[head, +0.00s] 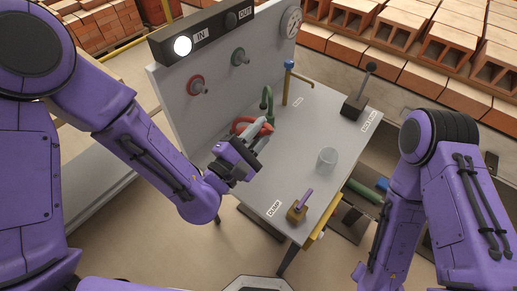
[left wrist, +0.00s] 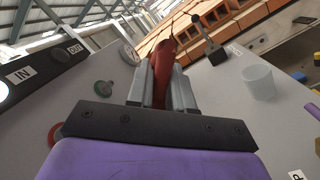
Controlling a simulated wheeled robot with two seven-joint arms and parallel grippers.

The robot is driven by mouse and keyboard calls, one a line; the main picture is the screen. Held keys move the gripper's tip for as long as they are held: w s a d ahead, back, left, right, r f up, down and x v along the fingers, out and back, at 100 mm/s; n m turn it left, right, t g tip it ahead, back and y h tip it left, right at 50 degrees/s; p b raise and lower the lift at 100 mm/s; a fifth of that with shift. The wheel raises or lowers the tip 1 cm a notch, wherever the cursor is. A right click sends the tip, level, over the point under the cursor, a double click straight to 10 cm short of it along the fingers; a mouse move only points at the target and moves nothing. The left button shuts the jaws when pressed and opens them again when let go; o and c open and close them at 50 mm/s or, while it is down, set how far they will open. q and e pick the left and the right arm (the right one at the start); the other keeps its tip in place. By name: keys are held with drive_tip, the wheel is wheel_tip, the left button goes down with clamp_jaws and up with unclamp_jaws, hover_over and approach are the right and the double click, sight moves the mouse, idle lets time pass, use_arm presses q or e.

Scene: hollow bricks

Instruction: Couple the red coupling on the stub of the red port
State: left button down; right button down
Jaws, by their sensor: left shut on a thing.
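The red port (head: 196,86) is a red ring with a grey stub on the upright grey panel. It also shows partly at the left wrist view's left side (left wrist: 55,132). My left gripper (head: 259,140) is above the table, in front of the panel, to the right of and below the red port in the head view. It is shut on the red coupling (left wrist: 162,62), whose red body stands between the fingers in the left wrist view. Red also shows beyond the fingers in the head view (head: 246,124). The coupling is apart from the port. My right gripper is out of view.
A green port (head: 239,57) sits right of the red one, and a green hose (head: 267,98) stands behind the gripper. A tap (head: 288,82), a black lever (head: 357,95), a clear cup (head: 327,159) and a brass valve (head: 298,209) stand on the table.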

use_arm(q)
drive_tip(key=w+m, duration=0.1)
drive_tip(key=w+a+m, duration=0.1)
drive_tip(key=m, duration=0.1)
drive_tip(key=w+a+m, duration=0.1)
drive_tip(key=shift+w+r+t, duration=0.15)
drive_tip(key=shift+w+t, duration=0.1)
drive_tip(key=shift+t, duration=0.05)
drive_tip(key=shift+w+a+m, duration=0.15)
drive_tip(key=shift+w+m, duration=0.15)
drive_tip(key=shift+m, duration=0.5)
drive_tip(key=shift+m+h, duration=0.3)
drive_tip(key=shift+m, duration=1.2)
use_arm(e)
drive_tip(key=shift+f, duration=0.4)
use_arm(q)
drive_tip(key=shift+w, duration=0.1)
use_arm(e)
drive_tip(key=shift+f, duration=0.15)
use_arm(q)
drive_tip(key=shift+w+a, duration=0.5)
drive_tip(key=shift+a, duration=0.3)
drive_tip(key=shift+w+a, duration=0.5)
drive_tip(key=shift+a, duration=0.25)
drive_tip(key=shift+w+a, duration=0.5)
drive_tip(key=shift+a, duration=0.3)
